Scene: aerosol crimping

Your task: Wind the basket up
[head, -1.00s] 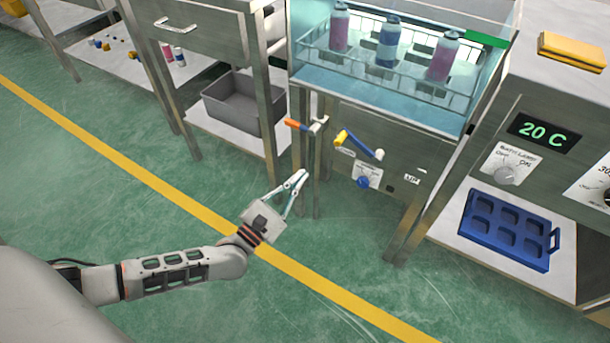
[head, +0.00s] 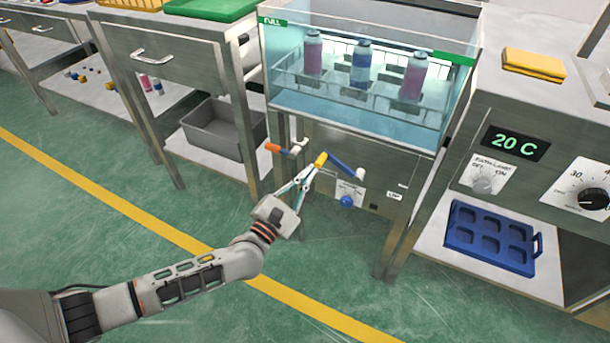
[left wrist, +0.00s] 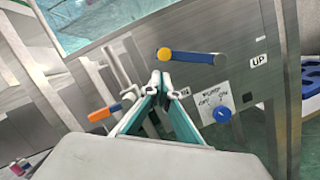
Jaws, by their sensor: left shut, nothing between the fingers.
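The basket (head: 342,84) is a clear rack in the glass water tank (head: 400,118), holding pink and blue cans (head: 361,62). On the steel front below is a blue crank arm (head: 340,163) with a yellow knob (head: 320,159); in the left wrist view the crank (left wrist: 200,57) lies nearly level, knob (left wrist: 164,54) at its left end. My left gripper (head: 303,177) is shut and empty, its tips just below the knob in the picture; contact cannot be told. It also shows in the left wrist view (left wrist: 160,88). My right gripper is not in view.
An orange-handled valve (head: 273,148) is left of the crank, close to my left gripper. A blue pump knob (head: 347,201) and an UP label (left wrist: 258,61) are on the panel. A grey bin (head: 222,130) and blue tray (head: 490,240) stand on lower shelves.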

